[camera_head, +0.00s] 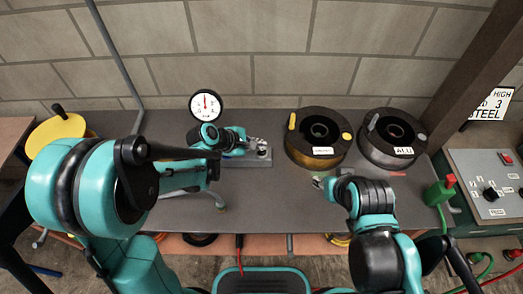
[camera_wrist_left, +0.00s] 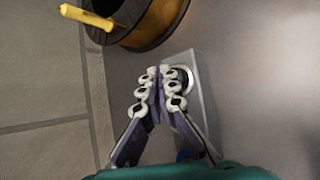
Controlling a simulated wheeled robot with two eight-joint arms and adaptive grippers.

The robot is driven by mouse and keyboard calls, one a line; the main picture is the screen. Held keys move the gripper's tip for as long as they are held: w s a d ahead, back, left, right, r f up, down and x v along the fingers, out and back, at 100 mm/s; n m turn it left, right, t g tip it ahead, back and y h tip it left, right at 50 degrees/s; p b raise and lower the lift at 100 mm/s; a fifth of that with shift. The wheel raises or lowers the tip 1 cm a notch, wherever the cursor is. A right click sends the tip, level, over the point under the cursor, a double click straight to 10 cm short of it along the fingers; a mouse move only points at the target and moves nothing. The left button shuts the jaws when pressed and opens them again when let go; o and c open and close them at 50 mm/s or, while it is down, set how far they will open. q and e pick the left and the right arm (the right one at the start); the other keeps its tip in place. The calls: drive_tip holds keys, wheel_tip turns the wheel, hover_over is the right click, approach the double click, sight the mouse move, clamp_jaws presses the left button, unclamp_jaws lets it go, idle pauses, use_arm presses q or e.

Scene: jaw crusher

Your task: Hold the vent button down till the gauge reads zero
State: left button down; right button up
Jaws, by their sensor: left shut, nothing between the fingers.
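The gauge (camera_head: 205,105) is a white round dial with a black rim at the back of the table; its red needle points about straight up, and its numbers are too small to read. The vent button (camera_wrist_left: 184,77) shows as a dark round part in a pale ring on a grey block (camera_wrist_left: 207,108), partly hidden by my fingers. That block (camera_head: 259,162) lies on the table in the head view. My left gripper (camera_head: 260,145) is shut and empty over it; its fingertips (camera_wrist_left: 166,73) overlap the button's edge. I cannot tell whether they touch it. My right gripper (camera_head: 319,182) hovers over the table, its jaws unclear.
Two wire spools, one brass-coloured (camera_head: 314,159) and one grey (camera_head: 388,158), stand to the right of the block. The table (camera_head: 279,212) is bare at the front middle.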

use_arm(q)
drive_tip(key=shift+f+b, duration=0.5)
drive_tip(key=shift+f, duration=0.1)
idle(0.7)
drive_tip(key=shift+r, duration=0.15)
idle(2.8)
drive_tip(key=shift+r+p, duration=0.75)
drive_tip(key=shift+r, duration=0.1)
drive_tip(key=shift+r, duration=0.1)
wheel_tip(320, 180, up, 5)
drive_tip(key=p, duration=0.4)
